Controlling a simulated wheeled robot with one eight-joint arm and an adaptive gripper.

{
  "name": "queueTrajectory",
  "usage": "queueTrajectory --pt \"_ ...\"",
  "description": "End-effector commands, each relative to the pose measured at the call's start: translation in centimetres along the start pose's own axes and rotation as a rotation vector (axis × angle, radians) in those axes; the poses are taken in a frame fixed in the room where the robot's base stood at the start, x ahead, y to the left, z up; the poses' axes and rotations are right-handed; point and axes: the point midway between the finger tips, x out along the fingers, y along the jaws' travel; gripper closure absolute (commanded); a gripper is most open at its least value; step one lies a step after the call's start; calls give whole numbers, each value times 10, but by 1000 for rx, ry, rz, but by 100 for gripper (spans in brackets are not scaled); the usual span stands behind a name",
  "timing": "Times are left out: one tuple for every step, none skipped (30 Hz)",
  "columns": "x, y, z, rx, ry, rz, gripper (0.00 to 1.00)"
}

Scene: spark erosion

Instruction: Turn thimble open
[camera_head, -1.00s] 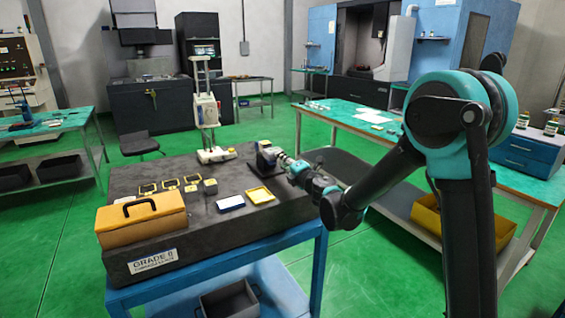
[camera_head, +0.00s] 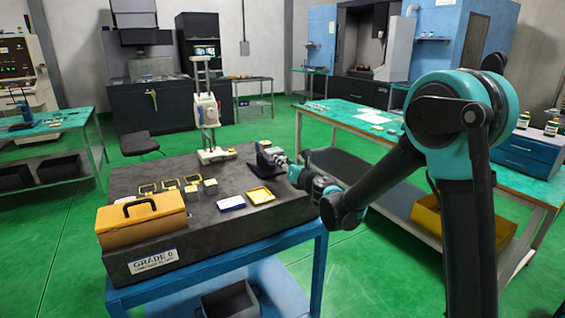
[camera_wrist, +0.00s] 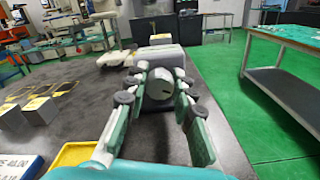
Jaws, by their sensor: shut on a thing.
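The thimble (camera_wrist: 160,85) is a grey cylinder seen end-on in the wrist view, with a dark slot on its face. It is on a grey instrument body (camera_wrist: 148,56) that stands on the dark granite plate (camera_wrist: 80,79). My gripper (camera_wrist: 160,90) has its fingers on both sides of the thimble, shut on it. In the head view my gripper (camera_head: 290,170) reaches the instrument (camera_head: 266,156) at the plate's right back edge. The thimble is hard to make out there, and its markings are not readable.
An orange case (camera_head: 142,219) sits at the front left. A height gauge (camera_head: 207,112) stands behind. A green-topped bench (camera_head: 375,122) is to the right.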

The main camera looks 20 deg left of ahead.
Motion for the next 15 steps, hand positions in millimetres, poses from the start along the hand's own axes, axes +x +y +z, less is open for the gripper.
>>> queueTrajectory --pt "-1 1 -1 -43 1 1 100" --pt "-1 1 -1 -72 1 1 100" --pt "-1 1 -1 -109 1 1 100" --pt "-1 1 -1 -138 1 1 100" --pt "-1 1 -1 -167 1 1 100" --pt "-1 1 -1 -204 0 1 100" --pt "-1 1 -1 -233 0 1 100" --pt "-1 1 -1 -261 0 1 100" --pt "-1 1 -1 -299 0 1 100" --pt "-1 1 -1 -328 0 1 100" --pt "-1 1 -1 -356 0 1 100" --pt "-1 1 -1 -394 0 1 100" --pt "-1 1 -1 -423 0 1 100" --pt "-1 1 -1 -451 0 1 100" --pt "-1 1 -1 -489 0 1 100"
